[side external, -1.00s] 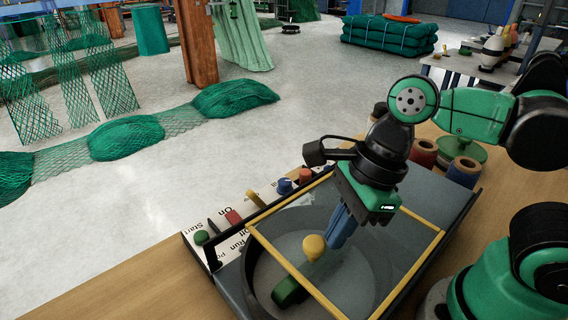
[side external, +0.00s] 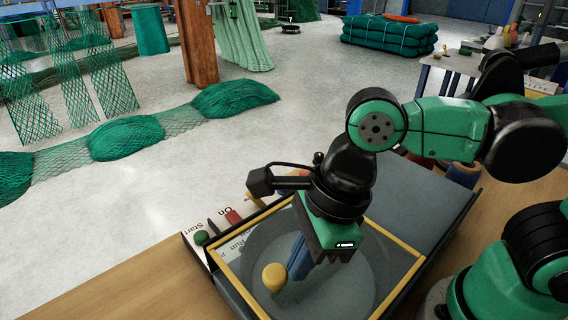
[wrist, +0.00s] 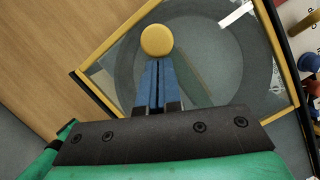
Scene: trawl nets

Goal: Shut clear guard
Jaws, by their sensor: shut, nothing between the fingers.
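The clear guard is a see-through panel in a yellow frame (side external: 398,287) over a grey machine with a round drum (side external: 348,262). In the side view it lies low over the drum; I cannot tell whether its edge sits fully down. A yellow knob (side external: 274,277) stands on the guard; it also shows in the wrist view (wrist: 157,40). My gripper (side external: 293,277) points down at the guard with its blue fingers shut and empty. In the wrist view the fingertips (wrist: 154,64) are right beside the knob; I cannot tell whether they touch it.
A control panel with a green button (side external: 201,237), a red switch (side external: 233,216) and labels lies along the machine's left side. Spools (side external: 464,173) stand behind the machine, partly hidden by my arm. The wooden bench (side external: 150,290) is bare at the front left.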

